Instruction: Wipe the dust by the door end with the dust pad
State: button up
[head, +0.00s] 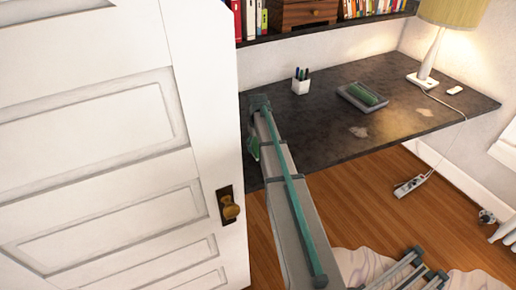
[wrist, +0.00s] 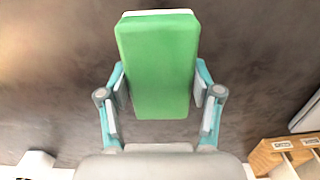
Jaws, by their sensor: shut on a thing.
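The dust pad (wrist: 156,65) is a green block with a white layer along its far edge. It fills the wrist view's upper middle. My gripper (wrist: 160,88) is shut on it, one finger on each side. In the head view, a small green piece (head: 253,147) shows beside my arm near the door edge; I cannot tell whether it is the pad. The dark desk top (head: 330,112) carries a faint pale dust patch (head: 305,134) towards the door end, and clearer patches in the middle (head: 358,131) and further right (head: 424,111). Contact between pad and desk cannot be told.
A white door (head: 208,110) with a brass knob (head: 230,208) stands close left of my arm. On the desk are a white pen cup (head: 300,83), a grey tray (head: 346,96) with a green item, and a lamp (head: 427,70). A bookshelf (head: 330,25) hangs above the back.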

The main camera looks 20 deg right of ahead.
jog(key=shift+r+p, duration=0.5)
jog(key=shift+r, duration=0.95)
